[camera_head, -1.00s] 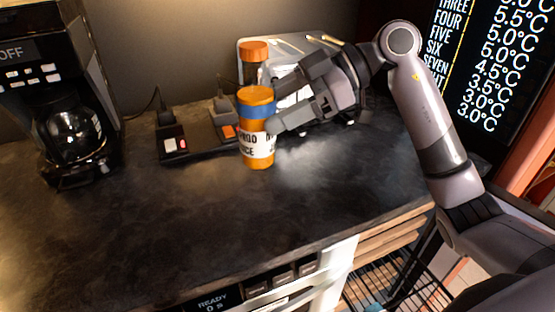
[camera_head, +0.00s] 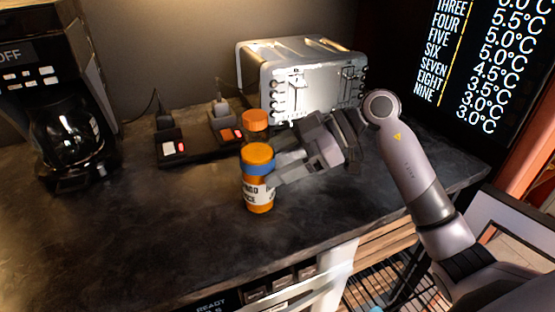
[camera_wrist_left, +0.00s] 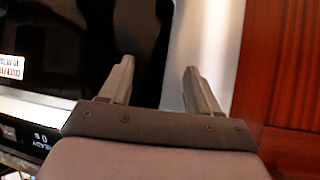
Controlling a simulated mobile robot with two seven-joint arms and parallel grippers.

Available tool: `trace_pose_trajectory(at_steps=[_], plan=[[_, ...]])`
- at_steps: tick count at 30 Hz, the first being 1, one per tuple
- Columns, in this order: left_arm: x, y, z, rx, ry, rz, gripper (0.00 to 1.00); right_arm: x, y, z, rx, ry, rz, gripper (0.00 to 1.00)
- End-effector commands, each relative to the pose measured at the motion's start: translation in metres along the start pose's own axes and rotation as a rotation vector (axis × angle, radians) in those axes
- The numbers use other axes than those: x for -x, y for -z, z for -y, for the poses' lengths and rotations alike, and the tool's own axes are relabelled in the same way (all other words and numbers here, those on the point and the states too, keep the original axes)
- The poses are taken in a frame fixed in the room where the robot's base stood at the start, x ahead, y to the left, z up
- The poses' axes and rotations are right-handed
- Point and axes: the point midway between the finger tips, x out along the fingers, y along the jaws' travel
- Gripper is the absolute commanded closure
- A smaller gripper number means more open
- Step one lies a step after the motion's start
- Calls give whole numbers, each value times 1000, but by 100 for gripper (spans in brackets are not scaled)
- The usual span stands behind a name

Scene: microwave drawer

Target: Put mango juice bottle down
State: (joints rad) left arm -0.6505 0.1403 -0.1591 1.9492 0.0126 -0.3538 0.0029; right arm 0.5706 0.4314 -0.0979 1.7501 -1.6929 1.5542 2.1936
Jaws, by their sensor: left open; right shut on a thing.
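The mango juice bottle (camera_head: 257,196) is orange with a blue band, a white label and an orange cap. It is upright at the counter's middle in the head view. My right gripper (camera_head: 276,171) comes in from the right and is shut on it. I cannot tell whether the bottle's base touches the counter. A second bottle with an orange cap (camera_head: 255,121) stands just behind and is mostly hidden. My left gripper (camera_wrist_left: 157,82) is open and empty in the left wrist view, in front of a dark panel and a pale strip.
The dark counter (camera_head: 150,225) is clear to the left and front of the bottle. A silver toaster (camera_head: 300,65) stands behind, a power strip (camera_head: 200,146) lies behind left, and a coffee maker (camera_head: 75,130) stands at far left. A microwave drawer (camera_head: 285,285) is below the counter's front edge.

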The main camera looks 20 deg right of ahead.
Motion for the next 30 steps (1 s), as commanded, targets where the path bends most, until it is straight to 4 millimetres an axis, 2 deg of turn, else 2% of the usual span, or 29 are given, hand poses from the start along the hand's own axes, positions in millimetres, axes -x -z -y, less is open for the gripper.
trace_pose_trajectory(at_steps=[2,3,5,14,17,20,30], plan=[[0,1,0,0,0,0,38,0,-1,0,0,-1,-1,100],[0,0,0,0,0,0,38,-1,-2,0,-1,1,1,28],[0,0,0,0,0,0,38,-1,-2,0,-1,1,1,11],[0,0,0,0,0,-1,38,0,-1,0,0,1,0,11],[0,0,0,0,0,-1,38,6,0,0,-1,-1,2,11],[-1,-1,0,0,0,-1,38,21,-1,-1,-2,-3,3,11],[-3,-4,0,0,0,-1,38,92,0,-1,-1,-3,3,11]])
